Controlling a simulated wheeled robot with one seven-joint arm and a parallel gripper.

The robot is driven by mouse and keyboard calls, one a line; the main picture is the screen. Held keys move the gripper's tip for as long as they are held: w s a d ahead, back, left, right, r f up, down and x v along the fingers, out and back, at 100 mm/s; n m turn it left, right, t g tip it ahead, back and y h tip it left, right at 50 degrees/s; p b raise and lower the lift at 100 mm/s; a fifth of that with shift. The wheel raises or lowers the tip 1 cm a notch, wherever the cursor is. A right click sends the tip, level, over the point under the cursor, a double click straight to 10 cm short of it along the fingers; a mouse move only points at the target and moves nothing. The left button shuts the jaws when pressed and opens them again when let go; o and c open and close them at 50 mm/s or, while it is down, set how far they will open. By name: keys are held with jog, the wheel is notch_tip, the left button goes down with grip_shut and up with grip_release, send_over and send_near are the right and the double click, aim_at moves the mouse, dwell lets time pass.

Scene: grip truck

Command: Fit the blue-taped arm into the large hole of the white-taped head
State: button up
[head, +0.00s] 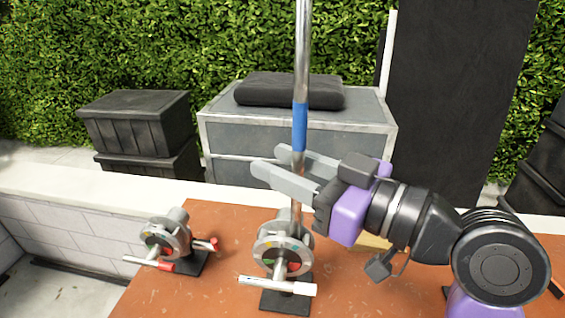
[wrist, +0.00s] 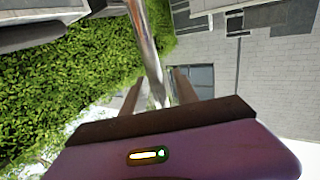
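The blue-taped arm is a long shiny metal rod (head: 302,50) with a blue tape band (head: 300,127), held nearly upright. My gripper (head: 275,168) is closed around the rod just below the tape, with a finger on each side. The wrist view shows the rod (wrist: 150,50) running between the two fingers (wrist: 160,85). The white-taped head (head: 284,255) is a round metal clamp with a white-taped handle, standing on a black base on the table. The rod's lower part comes down at the back of this head. I cannot tell whether its end is in the large hole.
A red-taped head (head: 166,240) stands to the left on the reddish-brown table (head: 215,285). A grey case (head: 235,150) with a folded black cloth (head: 290,92) and black crates (head: 135,125) stand behind a low wall. A tall black panel (head: 455,100) stands at back right.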

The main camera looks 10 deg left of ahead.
jog(key=shift+d+f, duration=0.1)
jog(key=shift+s+d, duration=0.15)
jog(key=shift+d, duration=0.1)
jog(key=b+v, duration=0.1)
jog(key=v, duration=0.6)
